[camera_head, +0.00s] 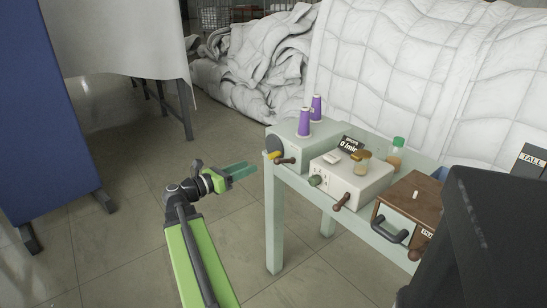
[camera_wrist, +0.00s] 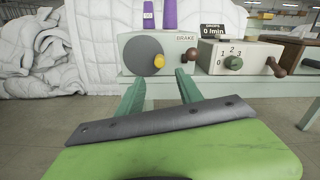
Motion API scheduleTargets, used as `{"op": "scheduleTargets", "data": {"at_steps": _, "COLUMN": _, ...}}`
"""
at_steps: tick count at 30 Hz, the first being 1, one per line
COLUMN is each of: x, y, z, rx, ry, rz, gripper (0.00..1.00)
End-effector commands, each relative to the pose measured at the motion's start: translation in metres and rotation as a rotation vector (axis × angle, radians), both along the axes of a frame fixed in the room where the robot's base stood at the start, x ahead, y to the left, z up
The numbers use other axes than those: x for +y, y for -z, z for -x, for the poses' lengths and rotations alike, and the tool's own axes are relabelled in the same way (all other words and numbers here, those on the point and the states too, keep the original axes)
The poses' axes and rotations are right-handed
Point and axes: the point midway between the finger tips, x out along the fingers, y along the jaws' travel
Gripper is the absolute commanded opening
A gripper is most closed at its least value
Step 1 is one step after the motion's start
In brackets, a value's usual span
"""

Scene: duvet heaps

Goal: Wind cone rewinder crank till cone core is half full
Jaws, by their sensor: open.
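The rewinder is a pale green box (camera_head: 301,143) at the left end of a bench. Two purple cones stand on top, a nearer one (camera_head: 304,124) and a farther one (camera_head: 316,107); how full either is cannot be told. On the box's front is a dark grey crank disc (camera_wrist: 138,58) with a yellow knob (camera_wrist: 159,61) at its right side; the knob also shows in the head view (camera_head: 274,155). A brown lever (camera_head: 286,161) sits beside it, near the word BRAKE. My gripper (camera_head: 252,168) is open and empty, in front of the disc, its two teal fingers (camera_wrist: 160,91) apart below the knob.
Right of the rewinder stands a cream box (camera_head: 350,178) with a numbered green dial (camera_wrist: 234,62), a brown-handled crank (camera_head: 341,202) and a display reading 0 /min (camera_head: 350,144). A brown wooden box (camera_head: 408,200) is farther right. White duvets (camera_head: 410,70) heap behind.

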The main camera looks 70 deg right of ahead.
Motion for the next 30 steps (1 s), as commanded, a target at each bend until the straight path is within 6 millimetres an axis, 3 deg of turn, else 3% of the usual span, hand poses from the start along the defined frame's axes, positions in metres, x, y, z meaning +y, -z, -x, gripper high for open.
{"op": "scheduleTargets", "data": {"at_steps": 9, "x": -0.069, "y": 0.0, "z": 0.043, "rx": -0.002, "ry": 0.003, "rz": -0.001, "gripper": 0.43}}
{"op": "scheduleTargets", "data": {"at_steps": 15, "x": -0.095, "y": 0.0, "z": 0.061, "rx": -0.002, "ry": 0.002, "rz": -0.001, "gripper": 0.43}}
{"op": "scheduleTargets", "data": {"at_steps": 26, "x": -0.102, "y": 0.0, "z": 0.066, "rx": -0.002, "ry": 0.0, "rz": 0.0, "gripper": 0.43}}
{"op": "scheduleTargets", "data": {"at_steps": 30, "x": -0.103, "y": 0.0, "z": 0.067, "rx": -0.003, "ry": 0.001, "rz": 0.0, "gripper": 0.28}}
